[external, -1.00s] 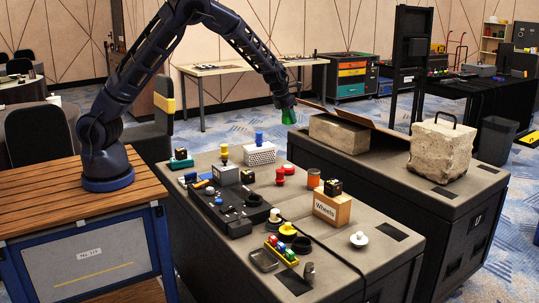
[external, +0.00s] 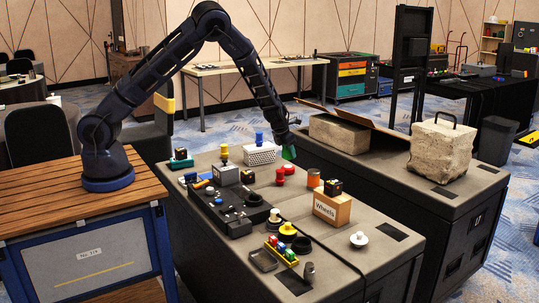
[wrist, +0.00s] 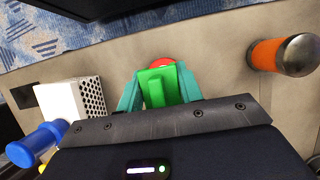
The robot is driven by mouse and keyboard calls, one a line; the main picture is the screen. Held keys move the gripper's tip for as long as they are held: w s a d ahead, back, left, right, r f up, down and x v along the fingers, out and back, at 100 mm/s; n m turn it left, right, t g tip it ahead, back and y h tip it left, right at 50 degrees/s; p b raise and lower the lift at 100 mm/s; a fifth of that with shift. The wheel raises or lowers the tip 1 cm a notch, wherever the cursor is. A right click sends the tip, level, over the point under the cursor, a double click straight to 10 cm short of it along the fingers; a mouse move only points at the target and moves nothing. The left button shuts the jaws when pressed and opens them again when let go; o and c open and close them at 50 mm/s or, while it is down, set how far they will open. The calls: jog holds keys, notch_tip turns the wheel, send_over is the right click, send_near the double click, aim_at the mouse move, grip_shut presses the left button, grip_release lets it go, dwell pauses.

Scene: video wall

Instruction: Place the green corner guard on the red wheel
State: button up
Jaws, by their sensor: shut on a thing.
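The green corner guard (external: 289,153) is held in my gripper (external: 287,147), above the far part of the case top. In the wrist view the guard (wrist: 155,88) sits between the teal fingers of my gripper (wrist: 158,92). A red round piece (wrist: 162,63) shows just beyond the guard, mostly hidden by it. In the external view a red piece (external: 289,169) lies just below the guard, and a red knobbed wheel (external: 279,177) stands beside it. I cannot tell for sure which is the red piece in the wrist view.
An orange cylinder (external: 313,178) and a box labelled Wheels (external: 332,208) stand to the right.

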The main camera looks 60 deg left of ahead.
aim_at(289, 166)
jog(key=shift+f, duration=1.95)
jog(key=shift+f, duration=0.1)
jog(key=o, duration=1)
